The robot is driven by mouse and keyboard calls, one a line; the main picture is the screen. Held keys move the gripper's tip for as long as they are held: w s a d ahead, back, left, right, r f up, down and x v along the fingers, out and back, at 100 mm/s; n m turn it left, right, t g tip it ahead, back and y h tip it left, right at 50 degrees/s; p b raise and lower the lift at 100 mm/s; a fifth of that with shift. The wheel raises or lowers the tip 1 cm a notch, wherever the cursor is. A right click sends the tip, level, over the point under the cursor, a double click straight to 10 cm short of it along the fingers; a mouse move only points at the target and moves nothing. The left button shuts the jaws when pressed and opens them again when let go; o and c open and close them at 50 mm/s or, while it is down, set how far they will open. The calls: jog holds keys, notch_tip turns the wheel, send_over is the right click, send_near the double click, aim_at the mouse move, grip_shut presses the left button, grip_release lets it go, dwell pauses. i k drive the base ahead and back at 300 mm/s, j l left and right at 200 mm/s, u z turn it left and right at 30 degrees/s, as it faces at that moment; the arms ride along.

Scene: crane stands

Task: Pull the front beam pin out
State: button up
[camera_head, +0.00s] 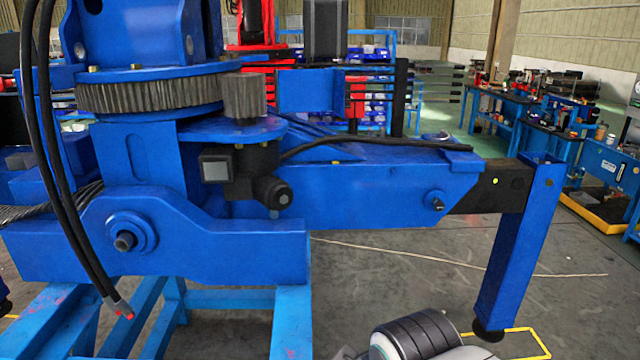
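A blue crane outrigger beam (370,190) runs across the middle to the right. A round blue boss with a small pin head (437,202) sits on its side near the right end; this looks like the front beam pin, seated in the beam. A dark inner beam (485,190) comes out of the beam's end and joins a blue support leg (520,240). A rounded grey and black part of my arm shows at the bottom edge, below and apart from the beam. My gripper's fingers are not in view.
Another blue arm with a large round pivot (125,241) stands at the left, on light-blue trestles (292,325). Black hoses (62,180) hang there. Workbenches (545,130) stand at the back right. The grey floor below the beam is mostly open, with a yellow floor outline (535,340) near the leg.

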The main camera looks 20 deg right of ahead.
aim_at(439, 206)
jog(key=z, duration=1.25)
jog(key=u, duration=1.5)
jog(key=z, duration=1.5)
jog(key=i+u, duration=0.2)
jog(key=u, duration=0.3)
jog(key=i+l+u, duration=0.1)
jog(key=u, duration=0.35)
jog(key=i+l+u, duration=0.2)
jog(key=u, duration=0.3)
jog(key=i+l+u, duration=0.2)
jog(key=u, duration=0.3)
